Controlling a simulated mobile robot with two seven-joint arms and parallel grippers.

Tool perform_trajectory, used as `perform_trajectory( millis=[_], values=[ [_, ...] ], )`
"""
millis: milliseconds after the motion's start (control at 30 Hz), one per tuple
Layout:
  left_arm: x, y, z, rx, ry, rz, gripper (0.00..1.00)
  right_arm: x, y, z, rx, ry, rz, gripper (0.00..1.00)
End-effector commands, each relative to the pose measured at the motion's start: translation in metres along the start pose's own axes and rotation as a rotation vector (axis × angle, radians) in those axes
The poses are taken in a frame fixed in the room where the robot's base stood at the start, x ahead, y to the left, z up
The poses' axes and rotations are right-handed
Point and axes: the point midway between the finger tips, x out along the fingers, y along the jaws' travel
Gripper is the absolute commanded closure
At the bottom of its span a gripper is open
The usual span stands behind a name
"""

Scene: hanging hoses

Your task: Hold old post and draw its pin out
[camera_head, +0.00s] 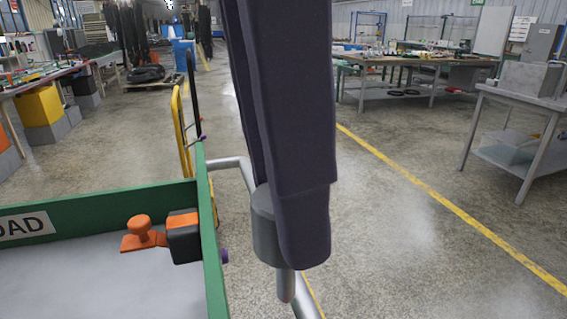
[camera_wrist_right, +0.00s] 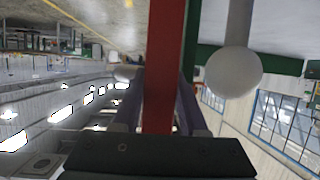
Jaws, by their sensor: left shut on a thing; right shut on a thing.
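My left gripper (camera_head: 290,225) hangs down the middle of the head view, very close, its long dark purple fingers almost together. A grey cylindrical piece (camera_head: 264,230) shows at the left of the fingertips, and a short grey rod (camera_head: 286,287) sticks out below. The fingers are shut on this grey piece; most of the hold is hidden. In the right wrist view my right gripper (camera_wrist_right: 157,85) has its purple fingers on either side of a red bar (camera_wrist_right: 160,40) and is shut on it. I cannot tell which part is the post or pin.
A green-walled tray (camera_head: 110,202) marked "OAD" stands at lower left, with an orange-and-black fitting (camera_head: 184,236) on its right wall. A white rounded end (camera_wrist_right: 233,73) on a grey rod is right of the red bar. Open floor (camera_head: 400,240) lies right.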

Motion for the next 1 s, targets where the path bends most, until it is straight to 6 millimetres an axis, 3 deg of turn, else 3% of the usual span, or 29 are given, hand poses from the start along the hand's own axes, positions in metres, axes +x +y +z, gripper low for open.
perform_trajectory(
  millis=[400, 433, 733, 1000],
  values=[
    [-0.0117, -0.0001, 0.0013, 0.0, 0.001, 0.0, 1.0, 0.0, 0.0001, 0.0001, 0.0, 0.0, 0.0, 1.0],
    [-0.0117, 0.0, 0.0013, 0.0, 0.001, 0.0, 1.0, 0.0, 0.0001, 0.0001, 0.0, 0.0, 0.0, 0.56],
    [-0.0115, 0.0, 0.0012, 0.0, 0.001, 0.0, 1.0, 0.0, 0.0, 0.0, 0.0, 0.0, 0.0, 0.23],
    [-0.0115, 0.0, 0.0012, 0.0, 0.001, 0.0, 1.0, -0.0015, 0.0, 0.0003, 0.0, -0.001, 0.0, 0.23]
  ],
)
